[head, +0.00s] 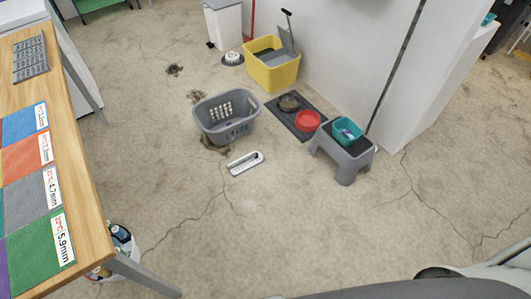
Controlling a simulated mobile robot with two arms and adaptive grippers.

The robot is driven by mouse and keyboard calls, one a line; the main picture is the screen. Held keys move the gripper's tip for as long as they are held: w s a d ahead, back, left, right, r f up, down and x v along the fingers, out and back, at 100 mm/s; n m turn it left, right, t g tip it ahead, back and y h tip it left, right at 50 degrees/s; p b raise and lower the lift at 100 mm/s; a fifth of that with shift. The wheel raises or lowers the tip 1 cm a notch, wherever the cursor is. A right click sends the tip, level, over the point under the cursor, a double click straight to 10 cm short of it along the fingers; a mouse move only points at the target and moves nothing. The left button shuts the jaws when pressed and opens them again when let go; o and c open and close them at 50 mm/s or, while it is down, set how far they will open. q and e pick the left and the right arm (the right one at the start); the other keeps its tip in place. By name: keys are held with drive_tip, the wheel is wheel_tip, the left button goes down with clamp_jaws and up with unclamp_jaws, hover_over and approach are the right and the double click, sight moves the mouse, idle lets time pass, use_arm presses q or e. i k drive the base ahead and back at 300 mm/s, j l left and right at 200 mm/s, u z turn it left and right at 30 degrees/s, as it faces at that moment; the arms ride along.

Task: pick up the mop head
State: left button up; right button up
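A flat, pale oblong piece with a grey slot along its middle (245,163) lies on the concrete floor, just in front of the grey laundry basket; it looks like a flat mop head, but I cannot be sure. A small round white piece on a dark disc (232,58) sits further back beside the white bin, and I cannot tell what it is. Neither of my grippers shows in the head view.
A grey basket (226,115) stands behind the oblong piece. A yellow bucket (272,69), a dark mat (288,126) with a red bowl (307,121), and a grey stool (349,156) stand to the right. A wooden table (83,213) is at left. Floor in front is clear.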

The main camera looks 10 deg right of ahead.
sight(246, 163)
drive_tip(key=i+l+z, duration=0.15)
drive_tip(key=i+l, duration=0.2)
drive_tip(key=i, duration=0.15)
drive_tip(key=i+l+z, duration=0.15)
drive_tip(key=i+l, duration=0.15)
drive_tip(key=i, duration=0.25)
